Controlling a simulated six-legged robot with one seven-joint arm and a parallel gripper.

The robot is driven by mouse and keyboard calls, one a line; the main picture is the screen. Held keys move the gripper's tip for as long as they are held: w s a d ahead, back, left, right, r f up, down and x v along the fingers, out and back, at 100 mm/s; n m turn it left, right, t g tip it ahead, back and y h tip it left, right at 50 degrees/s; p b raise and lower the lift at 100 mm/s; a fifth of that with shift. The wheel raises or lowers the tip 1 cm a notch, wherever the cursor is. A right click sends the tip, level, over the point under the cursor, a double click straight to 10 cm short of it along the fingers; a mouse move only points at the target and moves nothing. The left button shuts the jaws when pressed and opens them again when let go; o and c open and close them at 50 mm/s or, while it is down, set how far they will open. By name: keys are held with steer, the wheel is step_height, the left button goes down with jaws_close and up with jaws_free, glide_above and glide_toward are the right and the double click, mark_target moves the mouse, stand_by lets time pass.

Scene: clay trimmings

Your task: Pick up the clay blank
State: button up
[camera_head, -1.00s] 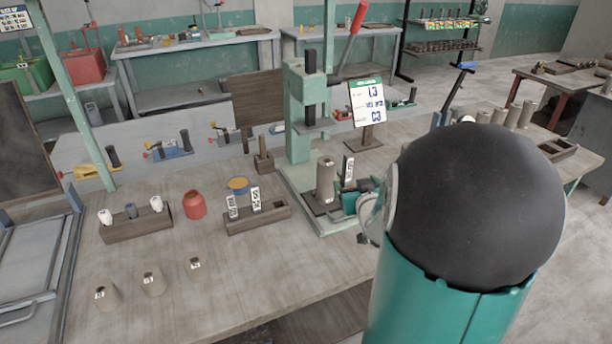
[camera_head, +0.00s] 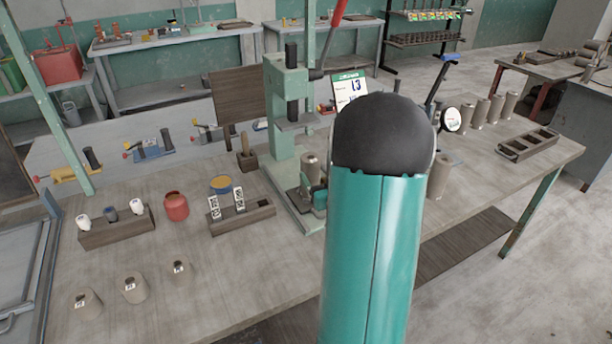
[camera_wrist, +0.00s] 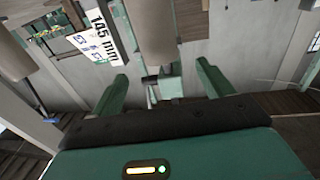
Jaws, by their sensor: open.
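My gripper (camera_wrist: 161,72) is open in the wrist view, with a green finger on each side and nothing between them. A grey-brown clay cylinder (camera_wrist: 153,32) stands beyond the fingertips, and a second one (camera_wrist: 14,50) is cut off at the left edge. Several similar cylinders (camera_head: 480,109) stand at the right, and another (camera_head: 441,177) shows just right of my arm. I cannot tell which is the one beyond my fingers. My arm hides the gripper in the head view.
A "145 mm" card (camera_wrist: 97,36) is near the cylinder in the wrist view. The green press (camera_head: 283,120) stands upright mid-table. A slotted wooden rack (camera_head: 243,217), red jar (camera_head: 176,206) and several tapered clay pieces (camera_head: 135,288) are on the left.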

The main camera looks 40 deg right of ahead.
mark_target(315, 165)
steer(key=x, duration=0.5)
steer(key=shift+d, duration=0.15)
steer(key=shift+f+x, duration=0.2)
steer(key=shift+x, duration=1.15)
steer(key=shift+f+x, duration=0.2)
steer(key=shift+x, duration=1.15)
steer(key=shift+w, duration=0.1)
steer(key=c, duration=1.7)
steer(key=shift+r, duration=0.1)
jaws_close()
